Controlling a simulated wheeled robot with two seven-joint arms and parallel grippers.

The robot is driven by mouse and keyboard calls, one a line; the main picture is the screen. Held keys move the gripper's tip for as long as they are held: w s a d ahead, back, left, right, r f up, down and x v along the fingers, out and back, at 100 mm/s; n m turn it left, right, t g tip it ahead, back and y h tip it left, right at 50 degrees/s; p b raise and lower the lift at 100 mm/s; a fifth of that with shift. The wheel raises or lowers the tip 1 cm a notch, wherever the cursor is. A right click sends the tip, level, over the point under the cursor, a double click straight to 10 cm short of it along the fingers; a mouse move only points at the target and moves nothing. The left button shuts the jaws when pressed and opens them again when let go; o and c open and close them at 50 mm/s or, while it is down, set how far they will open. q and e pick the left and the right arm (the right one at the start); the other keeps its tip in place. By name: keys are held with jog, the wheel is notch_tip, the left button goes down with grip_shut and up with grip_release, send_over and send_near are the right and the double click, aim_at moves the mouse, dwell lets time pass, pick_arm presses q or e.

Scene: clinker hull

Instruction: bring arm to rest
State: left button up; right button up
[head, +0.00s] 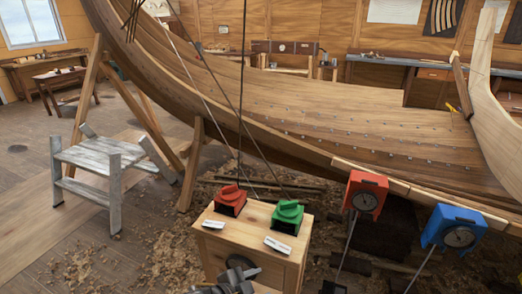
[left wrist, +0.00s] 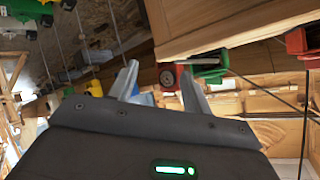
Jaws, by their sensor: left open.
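My left gripper (left wrist: 159,68) shows in the left wrist view with its two grey fingers apart. Nothing is visibly held between them. Behind the fingers are a pale wooden surface and red and green devices, some of them cut off by the frame. In the head view, dark parts that look like my own arm show at the bottom edge, in front of the wooden cabinet (head: 290,268). They are cut off, and the fingers cannot be made out there. My right gripper is not seen.
A red device (head: 230,203) and a green device (head: 287,217) stand on the cabinet. A red dial box (head: 366,194) and a blue dial box (head: 453,228) are beside the planked hull (head: 300,110). A grey step stool (head: 100,157) stands left. Wood shavings litter the floor.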

pick_arm(q)
jog(key=s+a+f+n+g+y, duration=0.25)
jog(key=s+a+n, duration=0.25)
jog(key=s+a, duration=0.3)
jog(key=s+a+f+n+g+y, duration=0.1)
jog(key=s+a+f+n+y, duration=0.25)
jog(key=s+a, duration=0.45)
jog(key=s+a+f+n+g+y, duration=0.1)
jog(key=s+a+f+n+y, duration=0.2)
jog(key=s+a+n, duration=0.35)
notch_tip(320, 180, down, 24)
jog(key=s+a+f+m+g, duration=0.1)
jog(key=s+m, duration=0.1)
jog(key=s+a+f+g, duration=0.1)
jog(key=s+a+f, duration=0.2)
jog(key=s+f, duration=1.2)
jog(key=shift+s+f, duration=0.35)
jog(key=shift+s, duration=0.3)
jog(key=shift+g, duration=0.25)
